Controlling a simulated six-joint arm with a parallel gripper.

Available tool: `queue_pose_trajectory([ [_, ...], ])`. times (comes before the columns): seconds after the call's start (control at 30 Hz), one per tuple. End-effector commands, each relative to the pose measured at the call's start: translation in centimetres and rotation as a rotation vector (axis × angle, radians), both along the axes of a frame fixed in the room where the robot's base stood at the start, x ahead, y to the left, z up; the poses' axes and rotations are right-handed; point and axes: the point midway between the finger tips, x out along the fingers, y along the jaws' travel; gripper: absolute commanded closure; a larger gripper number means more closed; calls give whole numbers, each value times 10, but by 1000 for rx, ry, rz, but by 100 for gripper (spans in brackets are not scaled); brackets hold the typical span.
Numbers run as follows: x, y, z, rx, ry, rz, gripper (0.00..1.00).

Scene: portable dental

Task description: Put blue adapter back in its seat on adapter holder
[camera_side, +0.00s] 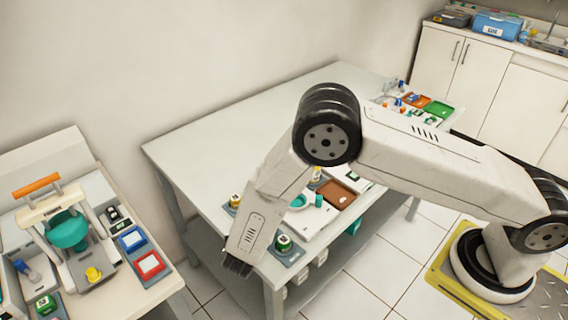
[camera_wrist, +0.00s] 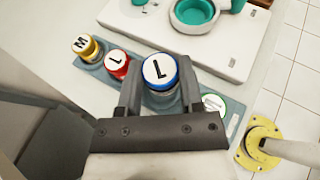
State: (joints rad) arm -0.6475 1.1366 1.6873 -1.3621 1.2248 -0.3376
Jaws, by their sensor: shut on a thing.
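The blue adapter (camera_wrist: 160,68) has a white top marked L and stands between my gripper's two fingers in the wrist view. My gripper (camera_wrist: 159,88) is shut on it. The adapter holder (camera_wrist: 100,65) is a grey-blue strip bearing a yellow adapter (camera_wrist: 84,46) marked M, a red adapter (camera_wrist: 117,63) marked L and a green-and-white one (camera_wrist: 213,103). The blue adapter is between the red and green ones in this view; I cannot tell whether its base touches the holder. In the side view my arm hides the blue adapter and the holder's middle.
A white device (camera_wrist: 225,55) with a teal bowl (camera_wrist: 195,10) stands close beyond the holder. A brown tray (camera_side: 336,194) lies further along the white table (camera_side: 215,130). A second bench with a white-and-teal device (camera_side: 68,230) stands at left. Yellow foot (camera_wrist: 258,143) shows at right.

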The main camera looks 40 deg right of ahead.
Motion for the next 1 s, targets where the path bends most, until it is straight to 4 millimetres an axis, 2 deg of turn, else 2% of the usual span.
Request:
queue_pose_trajectory([
  [0.3,4,1,-4,0,-1,0,100],
  [0.7,6,1,-36,0,0,1,100],
  [1.0,6,1,-37,0,0,1,100],
])
